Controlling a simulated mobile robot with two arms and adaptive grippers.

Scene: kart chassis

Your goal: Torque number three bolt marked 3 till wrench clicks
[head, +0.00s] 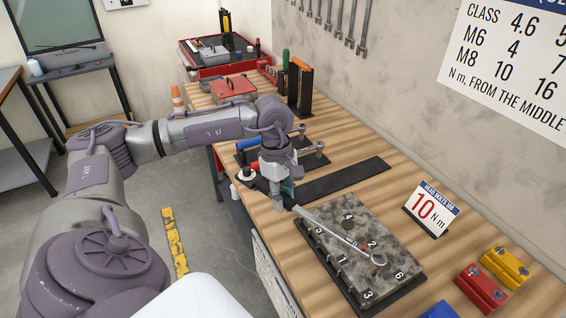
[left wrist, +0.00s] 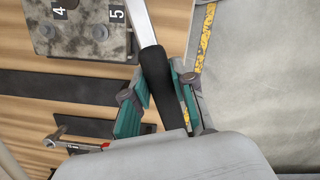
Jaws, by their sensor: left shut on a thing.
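My left gripper (head: 282,200) is shut on the black handle of the torque wrench (head: 335,230). The handle (left wrist: 160,85) lies between the teal finger pads in the left wrist view. The wrench's bright shaft reaches right across the grey engine head block (head: 336,212); its head end lies over the block between marks 2 and 6. I cannot tell whether it sits on a bolt. Mark 3 (head: 368,295) is at the block's near corner; the bolt beside it is too small to make out. Marks 4 and 5 show on the block (left wrist: 80,40) in the left wrist view. My right gripper is not in view.
A sign reading 10 N m (head: 432,207) stands right of the block. Yellow (head: 506,266) and red (head: 480,288) cases lie at the right. A black strip (head: 342,180) lies behind the block. Red trays and holders stand farther back; wrenches hang on the wall.

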